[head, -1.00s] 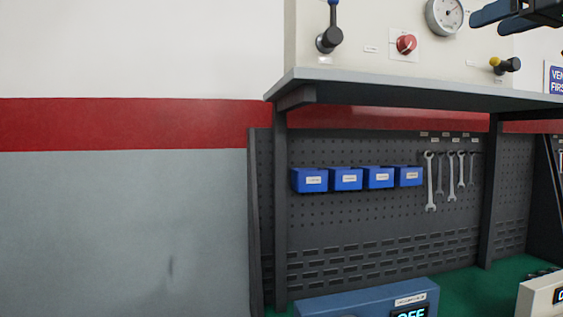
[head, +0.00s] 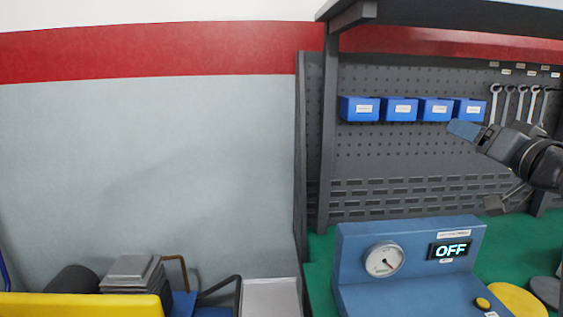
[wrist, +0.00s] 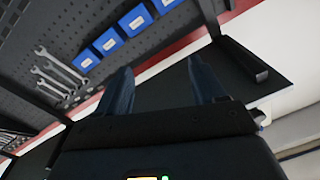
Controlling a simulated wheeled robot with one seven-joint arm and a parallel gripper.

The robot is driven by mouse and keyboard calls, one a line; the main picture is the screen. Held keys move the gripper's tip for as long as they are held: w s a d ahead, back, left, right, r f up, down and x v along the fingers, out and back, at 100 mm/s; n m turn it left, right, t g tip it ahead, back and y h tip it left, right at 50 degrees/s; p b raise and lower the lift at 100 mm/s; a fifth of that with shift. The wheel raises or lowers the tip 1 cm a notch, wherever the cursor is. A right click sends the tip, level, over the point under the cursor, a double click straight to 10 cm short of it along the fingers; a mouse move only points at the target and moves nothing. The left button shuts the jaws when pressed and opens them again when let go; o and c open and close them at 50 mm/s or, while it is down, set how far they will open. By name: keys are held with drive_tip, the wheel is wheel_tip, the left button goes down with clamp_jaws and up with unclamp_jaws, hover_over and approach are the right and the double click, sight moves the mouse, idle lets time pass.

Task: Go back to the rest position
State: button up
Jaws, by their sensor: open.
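My gripper (head: 478,167) is at the right edge of the head view, in front of the pegboard (head: 410,150) and above the green bench top (head: 512,237). Its two fingers point left and stand apart with nothing between them. In the wrist view my gripper (wrist: 160,74) also shows open and empty, with the pegboard and the dark shelf beyond the fingers.
A blue tester box (head: 357,238) with a dial and an OFF display stands on the bench below my gripper. Blue bins (head: 400,109) and wrenches (head: 494,101) hang behind. A shelf (head: 450,18) overhangs the bench. A yellow edge (head: 80,305) lies lower left.

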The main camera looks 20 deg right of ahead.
drive_tip(key=s+a+f+g, duration=0.1)
drive_tip(key=s+a+f, duration=0.5)
drive_tip(key=a+f, duration=0.5)
drive_tip(key=s+a+f+g, duration=0.1)
drive_tip(key=s+a+f, duration=0.55)
drive_tip(key=f, duration=0.75)
drive_tip(key=s+a+f+n+y, duration=0.1)
drive_tip(key=s+a+n, duration=0.1)
drive_tip(key=s, duration=0.6)
drive_tip(key=s+a+f+n+g+y, duration=0.1)
drive_tip(key=s+a+n, duration=0.1)
drive_tip(key=s+a, duration=0.3)
drive_tip(key=s+a+f+n+y, duration=0.1)
drive_tip(key=s+a, duration=0.3)
drive_tip(key=s, duration=0.8)
drive_tip(key=shift+s+n+y, duration=0.35)
drive_tip(key=shift+n+y, duration=0.05)
drive_tip(key=shift+n, duration=0.5)
idle(1.8)
